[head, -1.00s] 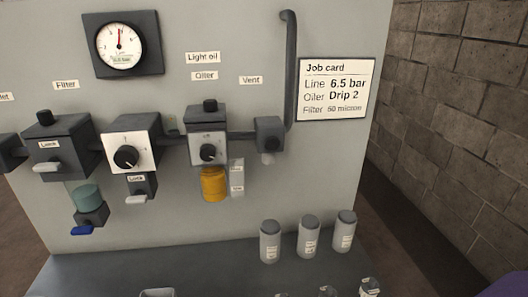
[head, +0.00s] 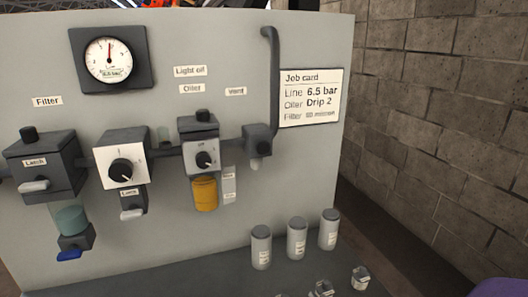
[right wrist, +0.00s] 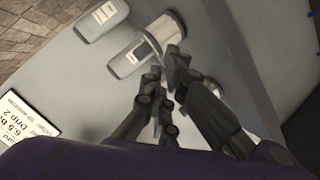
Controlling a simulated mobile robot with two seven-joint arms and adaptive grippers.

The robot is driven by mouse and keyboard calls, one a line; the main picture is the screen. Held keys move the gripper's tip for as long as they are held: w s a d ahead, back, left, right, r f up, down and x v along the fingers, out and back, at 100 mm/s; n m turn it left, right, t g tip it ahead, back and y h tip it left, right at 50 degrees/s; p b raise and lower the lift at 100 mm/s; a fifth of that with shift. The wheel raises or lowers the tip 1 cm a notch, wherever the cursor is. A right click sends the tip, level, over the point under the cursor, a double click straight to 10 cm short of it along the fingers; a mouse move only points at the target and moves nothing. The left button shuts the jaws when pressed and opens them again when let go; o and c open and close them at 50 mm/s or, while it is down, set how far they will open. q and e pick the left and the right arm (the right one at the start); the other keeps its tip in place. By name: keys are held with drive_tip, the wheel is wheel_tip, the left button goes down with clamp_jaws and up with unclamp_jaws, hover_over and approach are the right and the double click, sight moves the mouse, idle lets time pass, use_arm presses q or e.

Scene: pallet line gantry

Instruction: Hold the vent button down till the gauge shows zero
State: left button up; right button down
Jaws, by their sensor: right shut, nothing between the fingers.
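The vent unit (head: 257,140) is a dark box below the "Vent" label (head: 236,91) on the grey panel in the head view. A small round button (head: 264,147) shows on its front; I cannot tell if it is pressed. The gauge (head: 108,60) is at the panel's upper left. Its red needle points nearly straight up, about mid-scale, not at the scale's low end. My right gripper (right wrist: 165,72) is shut and empty in the right wrist view, in front of the canisters and away from the vent unit. My left gripper is in neither current view.
The job card (head: 310,97) is right of a vertical pipe (head: 273,80). Several grey-lidded canisters, one here (head: 297,238), stand on the shelf (head: 200,272) below. The filter (head: 45,165), a knobbed unit (head: 122,160) and the oiler (head: 202,155) sit left of the vent.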

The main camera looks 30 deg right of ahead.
sight(263, 148)
drive_tip(key=w+a+r+n+t+y, duration=0.1)
drive_tip(key=w+r+n+t, duration=0.25)
drive_tip(key=r, duration=0.55)
drive_tip(key=w+a+r+n+t+y, duration=0.1)
drive_tip(key=w+r+n+t, duration=0.25)
drive_tip(key=r, duration=0.65)
drive_tip(key=a+r+n+t+y, duration=0.3)
drive_tip(key=a+r+n+y, duration=0.3)
drive_tip(key=r+n+y, duration=0.5)
drive_tip(key=shift+w+a+r+n+y, duration=0.15)
drive_tip(key=shift+a+r+n+y, duration=0.35)
drive_tip(key=shift+r, duration=0.4)
drive_tip(key=shift+d+t, duration=0.15)
drive_tip(key=shift+t, duration=0.15)
drive_tip(key=w+d, duration=0.2)
drive_tip(key=w, duration=0.6)
drive_tip(key=shift+w+b, duration=0.3)
drive_tip(key=shift+b, duration=0.1)
